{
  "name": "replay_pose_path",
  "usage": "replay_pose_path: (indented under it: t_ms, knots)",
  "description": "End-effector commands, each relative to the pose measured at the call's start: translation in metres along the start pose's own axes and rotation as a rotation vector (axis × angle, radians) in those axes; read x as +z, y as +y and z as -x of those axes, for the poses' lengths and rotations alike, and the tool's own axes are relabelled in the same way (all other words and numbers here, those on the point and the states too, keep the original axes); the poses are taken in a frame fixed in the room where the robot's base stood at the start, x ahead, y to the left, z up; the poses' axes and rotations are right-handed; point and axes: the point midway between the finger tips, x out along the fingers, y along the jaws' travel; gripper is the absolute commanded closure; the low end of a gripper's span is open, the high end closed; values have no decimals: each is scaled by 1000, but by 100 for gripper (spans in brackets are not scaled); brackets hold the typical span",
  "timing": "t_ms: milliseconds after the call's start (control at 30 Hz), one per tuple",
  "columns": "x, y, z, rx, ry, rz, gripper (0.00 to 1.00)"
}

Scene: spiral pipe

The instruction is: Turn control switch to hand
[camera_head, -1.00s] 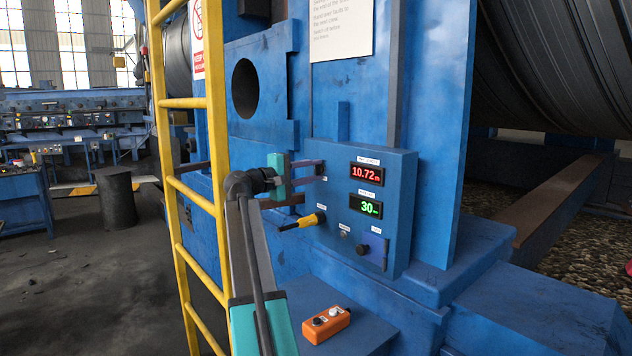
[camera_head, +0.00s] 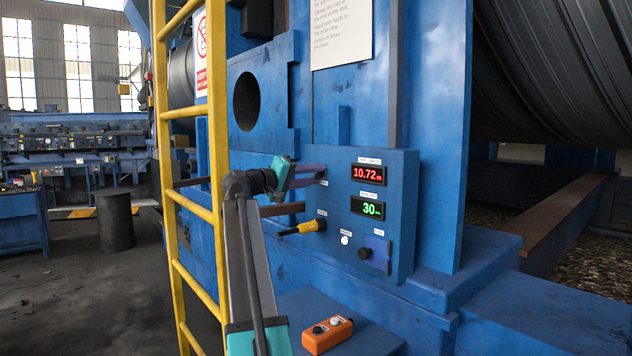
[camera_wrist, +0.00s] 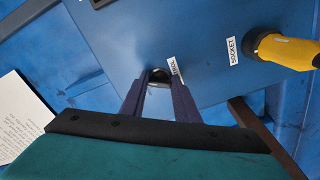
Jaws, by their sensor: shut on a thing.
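The blue control panel (camera_head: 398,210) has a small black switch knob (camera_wrist: 159,74) at its upper left. A white label (camera_wrist: 175,70) beside the knob is partly covered by a finger and not fully readable. My gripper (camera_head: 318,175) reaches this knob from the left in the head view. In the wrist view its two dark purple fingers are shut on the knob, one on each side. The teal gripper body is tilted. The knob's pointer and its position marks cannot be made out.
Below is a yellow plug (camera_head: 306,226) in a socket. The panel also has a red display (camera_head: 367,174), a green display (camera_head: 367,208), a white lamp (camera_head: 345,240) and another black knob (camera_head: 364,253). An orange control box (camera_head: 327,334) lies below; a yellow ladder (camera_head: 190,112) stands left.

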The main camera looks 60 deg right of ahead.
Motion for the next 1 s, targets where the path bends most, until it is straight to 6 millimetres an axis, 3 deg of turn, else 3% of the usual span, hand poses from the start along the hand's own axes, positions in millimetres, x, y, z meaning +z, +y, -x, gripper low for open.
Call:
replay_pose_path:
  t_ms: [433,467,567,1000]
  knots:
    - [2,-2,1,-4,-7,-16,94]
    - [2,-2,1,-4,-7,-15,70]
    - [2,-1,1,-3,-6,-15,53]
    - [1,0,4,0,-3,-13,53]
